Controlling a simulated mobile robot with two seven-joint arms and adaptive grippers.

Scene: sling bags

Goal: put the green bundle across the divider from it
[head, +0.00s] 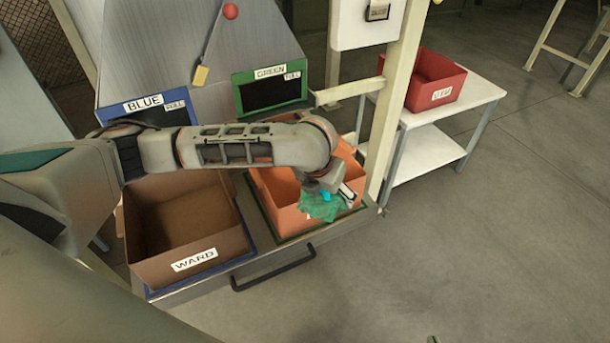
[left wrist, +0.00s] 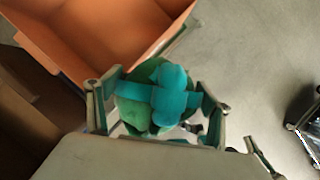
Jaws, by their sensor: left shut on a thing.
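The green bundle (head: 322,208) is a soft green roll with a teal band; it also shows in the left wrist view (left wrist: 133,107). My left gripper (head: 338,190) is shut on it, with a finger on each side in the left wrist view (left wrist: 155,105). In the head view the bundle overlaps the front right part of the orange bin (head: 284,222); its height over the rim is hard to tell. A brown bin labelled WARD (head: 160,268) stands left of the orange bin. A tiny part at the bottom edge may be my right gripper (head: 433,339); its jaws are not readable.
Behind the bins stands a grey housing with BLUE (head: 143,103) and GREEN (head: 270,72) signs. A cream post (head: 392,120) rises at right. Beyond it a red bin (head: 432,82) sits on a white table (head: 478,98).

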